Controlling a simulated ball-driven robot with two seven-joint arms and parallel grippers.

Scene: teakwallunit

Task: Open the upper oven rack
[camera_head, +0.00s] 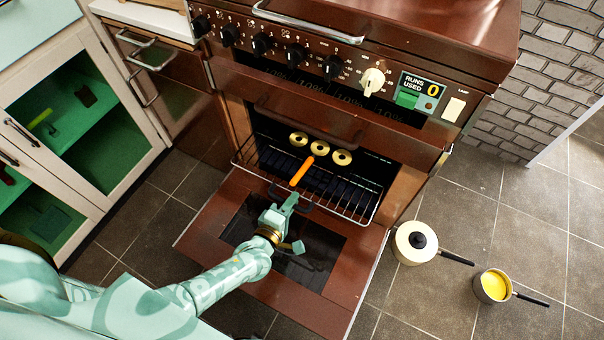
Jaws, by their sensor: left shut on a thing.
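The wire oven rack (352,213) is partly out of the brown oven (402,145), above the lowered oven door (222,212). A dark handle (306,208) is at its front edge. My left gripper (291,197) reaches in over the door and is shut on this handle; the exact grip is small and partly hidden by the gripper itself. An orange stick-like thing (302,171) lies just beyond the gripper, over the rack. Several yellow rings (319,148) show at the back of the opening. The right gripper is not in view.
A lidded pot (411,243) and a small pan with yellow contents (494,286) stand on the tiled floor to the right of the door. A glass-fronted green cabinet (98,165) stands at left. Knobs and a counter panel (421,93) are above the oven.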

